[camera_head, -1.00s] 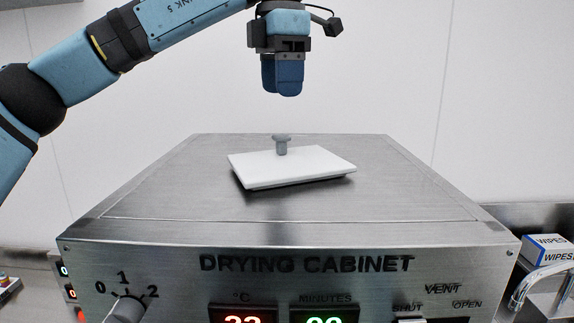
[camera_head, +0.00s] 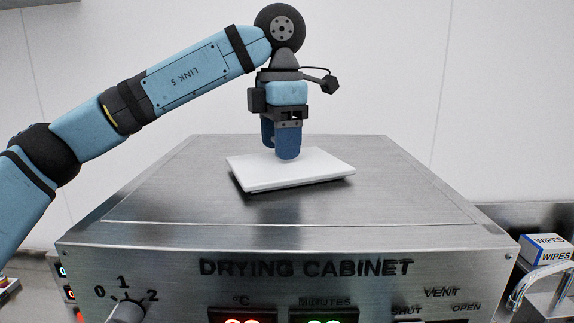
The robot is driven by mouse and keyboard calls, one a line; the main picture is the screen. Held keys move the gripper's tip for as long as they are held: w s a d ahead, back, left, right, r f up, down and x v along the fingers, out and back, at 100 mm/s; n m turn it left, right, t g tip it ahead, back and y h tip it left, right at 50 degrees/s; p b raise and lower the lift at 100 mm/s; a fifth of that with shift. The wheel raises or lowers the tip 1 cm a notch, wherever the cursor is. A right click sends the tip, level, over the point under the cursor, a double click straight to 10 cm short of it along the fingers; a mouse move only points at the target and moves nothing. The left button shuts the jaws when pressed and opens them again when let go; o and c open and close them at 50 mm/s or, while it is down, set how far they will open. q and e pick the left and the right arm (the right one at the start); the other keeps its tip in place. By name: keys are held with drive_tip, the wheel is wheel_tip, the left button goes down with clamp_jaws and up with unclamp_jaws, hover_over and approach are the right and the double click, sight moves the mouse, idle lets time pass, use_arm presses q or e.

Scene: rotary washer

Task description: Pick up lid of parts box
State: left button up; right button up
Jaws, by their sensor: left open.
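The lid of the parts box (camera_head: 300,172) is a flat white plate on top of the steel drying cabinet (camera_head: 400,205). Its grey knob is hidden behind the fingers of my left gripper (camera_head: 281,152). That gripper points straight down, open, with its blue fingers at the far part of the lid, where the knob stands. I cannot see whether the fingers touch the knob or the lid. My right gripper is not in view.
The cabinet top around the lid is clear. The cabinet front has a rotary dial (camera_head: 127,311) at the lower left and lit displays. A wipes box (camera_head: 545,249) and a metal tap (camera_head: 535,283) stand at the right. A white wall is behind.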

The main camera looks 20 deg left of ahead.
use_arm(q)
clamp_jaws()
drive_tip(key=shift+r, duration=0.1)
